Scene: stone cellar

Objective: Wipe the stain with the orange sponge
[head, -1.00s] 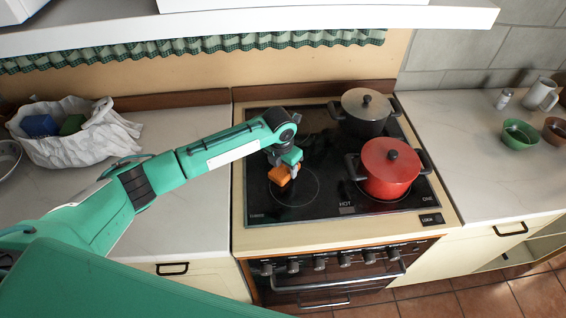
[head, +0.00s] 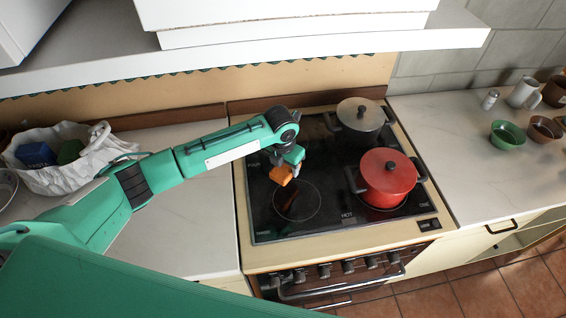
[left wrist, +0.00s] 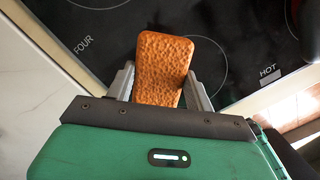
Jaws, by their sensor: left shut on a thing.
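My left gripper (head: 287,166) is shut on the orange sponge (head: 281,175) over the left part of the black cooktop (head: 268,222). In the left wrist view the sponge (left wrist: 163,68) sits between the two grey fingers, with its pitted broad face showing. I cannot tell whether the sponge touches the glass. No stain stands out clearly on the cooktop; the gripper and arm hide part of the surface behind them. My right gripper is not in view.
A red lidded pot (head: 386,178) and a grey lidded pot (head: 359,122) stand on the right of the cooktop. A white bag (head: 75,178) is on the left counter. Bowls (head: 508,135) and mugs (head: 524,92) stand on the right counter. A white shelf (head: 250,62) overhangs the back.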

